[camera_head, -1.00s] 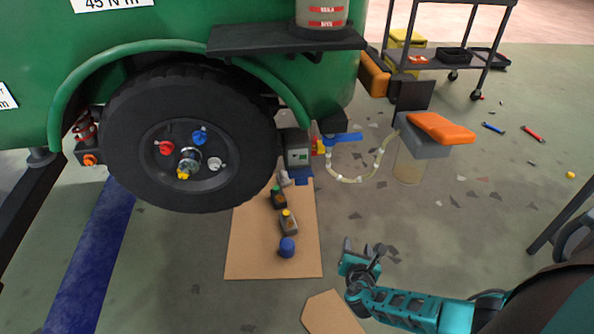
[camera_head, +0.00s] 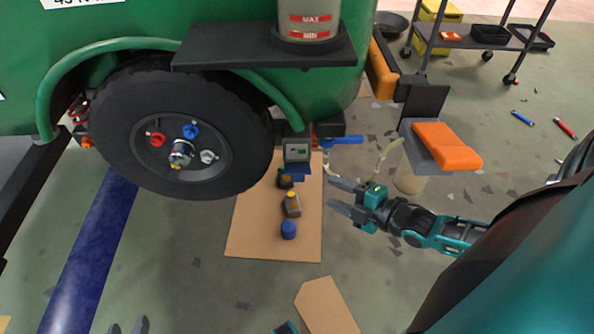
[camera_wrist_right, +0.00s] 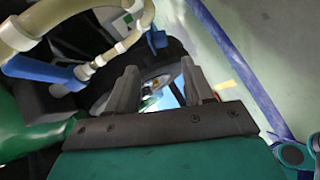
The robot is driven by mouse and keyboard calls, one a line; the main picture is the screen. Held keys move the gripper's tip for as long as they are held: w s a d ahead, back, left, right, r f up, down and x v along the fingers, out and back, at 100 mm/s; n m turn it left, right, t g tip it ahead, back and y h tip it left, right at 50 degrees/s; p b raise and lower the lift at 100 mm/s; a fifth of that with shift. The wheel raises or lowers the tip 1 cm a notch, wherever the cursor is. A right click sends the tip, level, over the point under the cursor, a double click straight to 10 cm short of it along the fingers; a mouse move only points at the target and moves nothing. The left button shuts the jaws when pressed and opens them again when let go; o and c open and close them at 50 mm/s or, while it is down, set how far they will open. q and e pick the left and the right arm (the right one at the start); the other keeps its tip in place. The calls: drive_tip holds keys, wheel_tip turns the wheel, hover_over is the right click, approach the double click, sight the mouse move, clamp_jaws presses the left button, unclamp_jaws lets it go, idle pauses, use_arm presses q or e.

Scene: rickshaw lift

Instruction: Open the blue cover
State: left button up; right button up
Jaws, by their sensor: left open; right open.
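Several blue parts show, and I cannot tell which is the cover. A blue cap (camera_head: 190,131) sits on the wheel hub, a blue lever (camera_head: 347,140) is beside the wheel, and a blue piece (camera_head: 294,169) is under the grey box. A blue-topped item (camera_head: 288,229) is on the cardboard. My right gripper (camera_head: 338,196) is open and empty, just right of the cardboard and below the lever. Its open fingers (camera_wrist_right: 160,88) also show in the right wrist view, with the blue lever (camera_wrist_right: 40,70) at left. My left gripper (camera_head: 128,325) is open, its fingertips just showing at the bottom edge.
The black wheel (camera_head: 110,150) is under the green body (camera_head: 120,90). Bottles stand on the cardboard (camera_head: 255,235). An orange-topped grey block (camera_head: 445,145) is right of my right gripper, with a pale hose (camera_head: 385,153) near it.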

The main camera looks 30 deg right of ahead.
sight(301, 179)
drive_tip(key=b+x, duration=0.2)
drive_tip(key=x, duration=0.4)
drive_tip(key=shift+w+a+f+b, duration=0.1)
drive_tip(key=shift+w+f+b, duration=0.15)
drive_tip(key=shift+b, duration=0.15)
drive_tip(key=b+x, duration=0.2)
drive_tip(key=x, duration=0.3)
drive_tip(key=shift+w+a, duration=0.15)
drive_tip(key=shift+w, duration=0.4)
use_arm(q)
drive_tip(key=f, duration=0.1)
drive_tip(key=d, duration=0.1)
drive_tip(key=f, duration=0.1)
drive_tip(key=shift+w+d+f, duration=0.25)
drive_tip(key=shift+f, duration=0.05)
use_arm(e)
drive_tip(key=shift+c, duration=0.3)
